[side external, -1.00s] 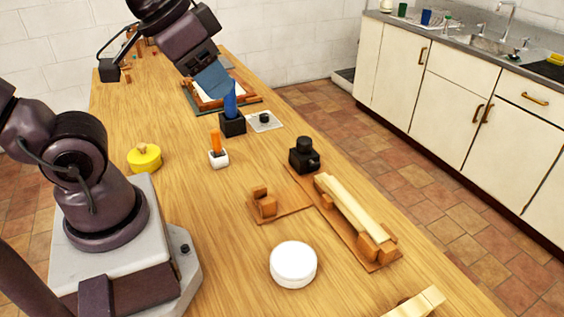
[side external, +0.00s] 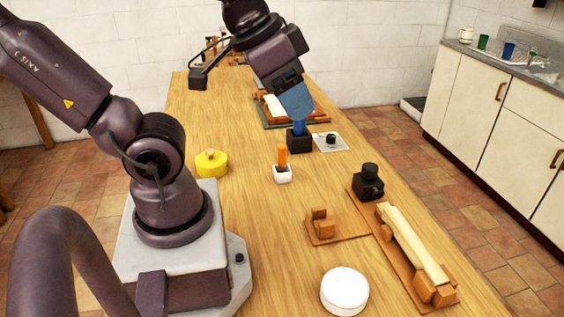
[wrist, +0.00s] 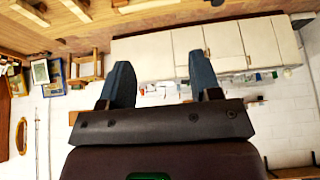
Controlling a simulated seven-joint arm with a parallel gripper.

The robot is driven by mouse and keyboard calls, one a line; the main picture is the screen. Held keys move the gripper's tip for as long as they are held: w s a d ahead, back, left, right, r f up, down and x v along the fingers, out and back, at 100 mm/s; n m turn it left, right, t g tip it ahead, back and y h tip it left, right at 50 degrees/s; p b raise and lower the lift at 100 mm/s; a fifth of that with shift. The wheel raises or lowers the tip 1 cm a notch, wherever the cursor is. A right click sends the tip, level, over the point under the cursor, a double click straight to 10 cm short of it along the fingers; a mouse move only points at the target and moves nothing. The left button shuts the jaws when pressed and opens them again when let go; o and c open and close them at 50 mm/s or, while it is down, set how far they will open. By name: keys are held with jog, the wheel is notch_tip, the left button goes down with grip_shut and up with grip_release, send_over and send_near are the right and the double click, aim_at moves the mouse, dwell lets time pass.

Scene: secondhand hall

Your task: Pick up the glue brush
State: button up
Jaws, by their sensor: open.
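Two upright handles stand on the table, and I cannot tell which is the glue brush. A blue handle (side external: 299,128) stands in a black block (side external: 299,142). An orange handle (side external: 282,157) stands in a small white pot (side external: 283,174), nearer the camera. My gripper (side external: 299,113) points down at the blue handle and hides its upper part. Whether they touch is unclear. In the wrist view my two blue-grey fingers (wrist: 160,85) are spread apart, with no object visible between them.
A small dark item on a pale card (side external: 331,140) lies right of the black block. A framed tray (side external: 270,120) lies behind. A yellow tub (side external: 211,163), white round lid (side external: 344,291), black bottle (side external: 368,182) and wooden jig (side external: 422,260) stand on the table.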

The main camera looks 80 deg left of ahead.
jog(key=n+g+y, duration=0.2)
jog(key=n+y, duration=0.1)
jog(key=n, duration=0.6)
send_near(283, 154)
jog(key=x, duration=0.6)
jog(key=shift+w+a+f, duration=0.15)
jog(key=shift+w+a, duration=0.1)
jog(key=shift+a, duration=0.1)
jog(key=shift+a+x, duration=0.2)
jog(key=shift+x, duration=1.1)
jog(key=shift+a+x, duration=0.2)
jog(key=shift+x, duration=1.1)
jog(key=shift+s, duration=0.15)
jog(key=shift+c, duration=0.4)
